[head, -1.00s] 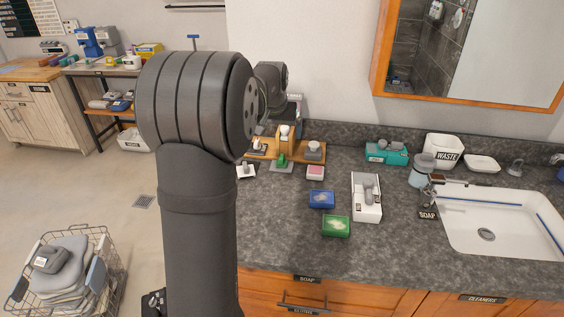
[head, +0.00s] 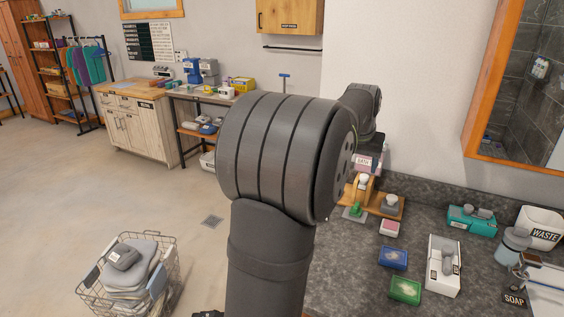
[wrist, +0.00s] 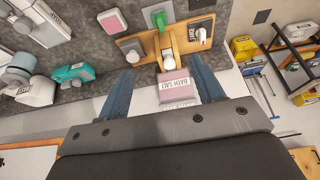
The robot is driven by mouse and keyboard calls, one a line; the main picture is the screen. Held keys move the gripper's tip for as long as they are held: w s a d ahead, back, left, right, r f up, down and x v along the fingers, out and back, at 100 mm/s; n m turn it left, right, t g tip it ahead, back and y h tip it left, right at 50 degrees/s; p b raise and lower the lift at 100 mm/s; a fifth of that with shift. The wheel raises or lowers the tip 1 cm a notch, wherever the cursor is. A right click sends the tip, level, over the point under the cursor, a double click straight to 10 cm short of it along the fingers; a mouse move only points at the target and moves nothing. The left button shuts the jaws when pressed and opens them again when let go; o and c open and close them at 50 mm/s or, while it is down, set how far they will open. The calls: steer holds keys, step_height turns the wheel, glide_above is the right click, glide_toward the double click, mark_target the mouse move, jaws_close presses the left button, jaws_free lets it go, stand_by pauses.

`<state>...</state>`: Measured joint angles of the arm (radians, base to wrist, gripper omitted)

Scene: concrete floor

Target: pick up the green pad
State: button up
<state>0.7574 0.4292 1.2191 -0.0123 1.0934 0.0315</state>
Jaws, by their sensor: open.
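Two green things show. A flat green block (head: 405,290) with a pale patch on top lies on the dark counter in the head view, in front of a blue one. A small green-handled piece on a grey plate (head: 355,211) sits farther back, by the wooden stand; its green top also shows in the wrist view (wrist: 158,18). I cannot tell for certain which is the pad. My gripper (wrist: 163,72) is open, with its blue-grey fingers either side of a pink bath salt box (wrist: 176,87). My arm hides the gripper in the head view.
The wooden stand (wrist: 182,42) lies just beyond my fingertips, with knobbed pieces around it. A pink block (head: 390,228), a blue block (head: 392,258), a white tray (head: 443,268) and a teal box (head: 472,220) stand on the counter. A wire basket (head: 130,278) stands on the floor.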

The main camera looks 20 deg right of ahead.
glide_toward(357, 205)
steer(key=x, duration=0.5)
steer(key=shift+w+d, duration=0.15)
steer(key=shift+x, duration=2.7)
steer(key=c, duration=1.1)
